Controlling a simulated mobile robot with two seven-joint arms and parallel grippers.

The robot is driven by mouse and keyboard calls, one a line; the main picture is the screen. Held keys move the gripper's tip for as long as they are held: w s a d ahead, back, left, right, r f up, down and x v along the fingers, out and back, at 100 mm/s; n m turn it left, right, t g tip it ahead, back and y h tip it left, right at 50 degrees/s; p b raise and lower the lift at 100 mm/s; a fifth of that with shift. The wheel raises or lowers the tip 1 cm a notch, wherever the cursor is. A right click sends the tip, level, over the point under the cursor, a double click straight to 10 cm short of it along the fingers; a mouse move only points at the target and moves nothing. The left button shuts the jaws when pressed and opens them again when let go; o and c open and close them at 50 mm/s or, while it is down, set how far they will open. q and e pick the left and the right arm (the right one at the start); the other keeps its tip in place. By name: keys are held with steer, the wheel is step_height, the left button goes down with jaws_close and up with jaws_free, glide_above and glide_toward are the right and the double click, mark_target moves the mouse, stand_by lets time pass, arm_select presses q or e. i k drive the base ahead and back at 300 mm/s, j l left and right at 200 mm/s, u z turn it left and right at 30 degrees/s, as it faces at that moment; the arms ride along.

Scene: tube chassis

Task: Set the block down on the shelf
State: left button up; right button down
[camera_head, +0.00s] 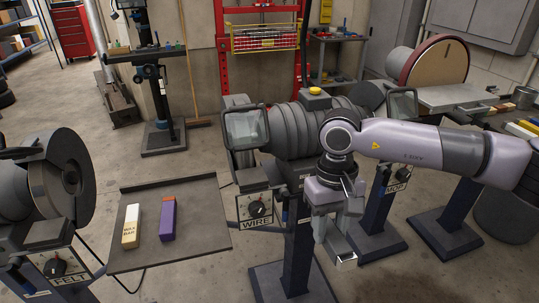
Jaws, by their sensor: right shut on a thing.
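My right gripper (334,244) hangs from the arm that comes in from the right, in front of the wire-wheel machine. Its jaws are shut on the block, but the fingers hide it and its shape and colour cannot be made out. The shelf (205,226) is a flat dark grey tray left of the gripper, well apart from it. A cream and yellow bar (131,226) with lettering and a purple bar with an orange end (167,219) lie on it side by side. My left gripper is not in view.
The right part of the shelf is bare. A grinder with a sign reading FELT (56,268) stands at its left. The machine marked WIRE (256,209), with a clear guard (246,128), stands between shelf and gripper. A drill press (160,95) stands behind.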

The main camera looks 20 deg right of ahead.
mark_target(194, 231)
steer(key=j+z, duration=0.3)
steer(key=j, duration=0.95)
steer(key=i+j, duration=0.15)
steer(key=i, duration=0.3)
